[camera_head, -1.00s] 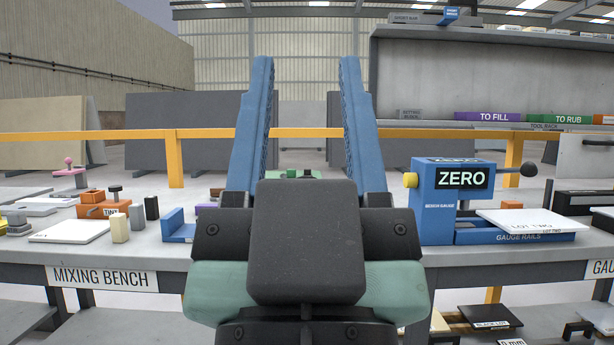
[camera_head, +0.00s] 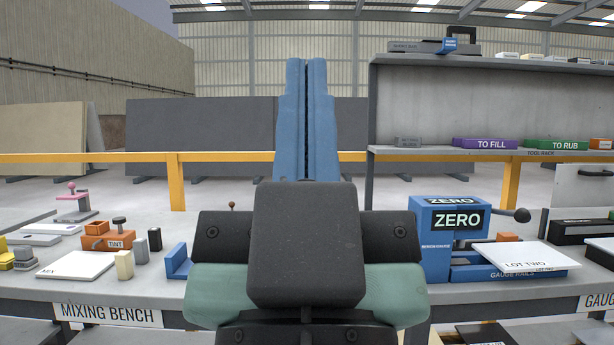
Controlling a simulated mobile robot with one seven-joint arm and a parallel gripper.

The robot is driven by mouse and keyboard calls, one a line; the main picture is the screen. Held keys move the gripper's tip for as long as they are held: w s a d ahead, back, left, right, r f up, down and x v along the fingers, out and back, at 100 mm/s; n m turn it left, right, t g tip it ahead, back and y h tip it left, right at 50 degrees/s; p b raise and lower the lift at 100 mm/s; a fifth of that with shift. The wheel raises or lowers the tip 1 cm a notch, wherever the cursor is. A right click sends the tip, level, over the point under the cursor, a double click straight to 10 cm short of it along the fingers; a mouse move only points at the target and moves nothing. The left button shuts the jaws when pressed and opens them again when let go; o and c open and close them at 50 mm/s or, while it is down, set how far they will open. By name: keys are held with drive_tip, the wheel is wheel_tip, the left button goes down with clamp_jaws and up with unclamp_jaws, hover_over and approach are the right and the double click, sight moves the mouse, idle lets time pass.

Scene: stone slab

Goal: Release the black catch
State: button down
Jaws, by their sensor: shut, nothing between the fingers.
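My gripper (camera_head: 307,65) points up and away in the middle of the view. Its two blue fingers lie together with nothing between them. No part is marked as the black catch, and I cannot tell which one it is. A blue bench gauge (camera_head: 450,240) marked ZERO stands to the right of my gripper, apart from the fingers. A lever with a black ball end (camera_head: 522,215) sticks out from its right side. My gripper's body hides the bench straight ahead.
A tool rack (camera_head: 480,100) stands behind at the right.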

wheel_tip(320, 180, up, 27)
drive_tip(key=p, duration=2.4)
drive_tip(key=shift+w+a+r, duration=0.1)
